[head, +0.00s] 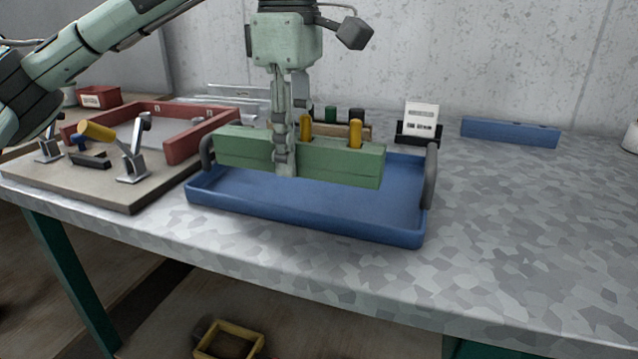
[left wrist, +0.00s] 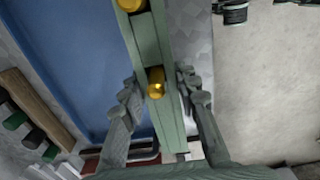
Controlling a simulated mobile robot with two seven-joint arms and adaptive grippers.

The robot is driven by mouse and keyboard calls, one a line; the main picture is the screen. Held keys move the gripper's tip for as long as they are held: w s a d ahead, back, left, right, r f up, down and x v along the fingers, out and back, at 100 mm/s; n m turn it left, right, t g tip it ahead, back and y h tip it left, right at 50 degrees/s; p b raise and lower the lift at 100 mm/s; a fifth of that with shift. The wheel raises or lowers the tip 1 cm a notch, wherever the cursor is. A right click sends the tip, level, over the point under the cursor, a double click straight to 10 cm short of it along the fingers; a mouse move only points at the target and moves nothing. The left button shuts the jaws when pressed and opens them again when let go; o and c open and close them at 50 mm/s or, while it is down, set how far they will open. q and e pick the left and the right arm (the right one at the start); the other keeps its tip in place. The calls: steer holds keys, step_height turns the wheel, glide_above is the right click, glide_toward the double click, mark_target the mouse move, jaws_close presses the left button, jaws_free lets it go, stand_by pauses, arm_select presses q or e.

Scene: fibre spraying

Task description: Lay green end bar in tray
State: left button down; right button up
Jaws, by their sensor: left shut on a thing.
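The green end bar (head: 340,162) is a long block with two yellow pegs on top. My left gripper (head: 284,160) is shut on it near its middle and holds it level above the blue tray (head: 312,230). The tray is a shallow box with dark handles at both ends, and its visible floor is bare. In the left wrist view the bar (left wrist: 166,115) runs between the fingers (left wrist: 158,108), with the blue tray (left wrist: 72,55) beyond it. My right gripper is not in view.
A board with a red frame (head: 195,140) and toggle clamps (head: 132,160) stands left of the tray. Behind the tray are a rack with dark and green pegs (head: 340,130) and a card holder (head: 418,128). A blue bar (head: 510,132) lies at the back right.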

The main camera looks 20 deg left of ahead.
mark_target(320, 202)
arm_select(q)
steer(key=w+f, duration=0.1)
steer(key=w+d, duration=0.1)
steer(key=w+d+f, duration=0.1)
steer(key=w, duration=0.1)
steer(key=shift+f, duration=0.3)
steer(key=shift+w+d+f, duration=0.15)
steer(key=shift+w+f, duration=0.05)
steer(key=shift+f, duration=0.05)
step_height(320, 202, down, 3)
steer(key=shift+f, duration=0.4)
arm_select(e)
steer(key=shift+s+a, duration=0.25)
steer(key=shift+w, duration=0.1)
arm_select(q)
steer(key=shift+f, duration=0.2)
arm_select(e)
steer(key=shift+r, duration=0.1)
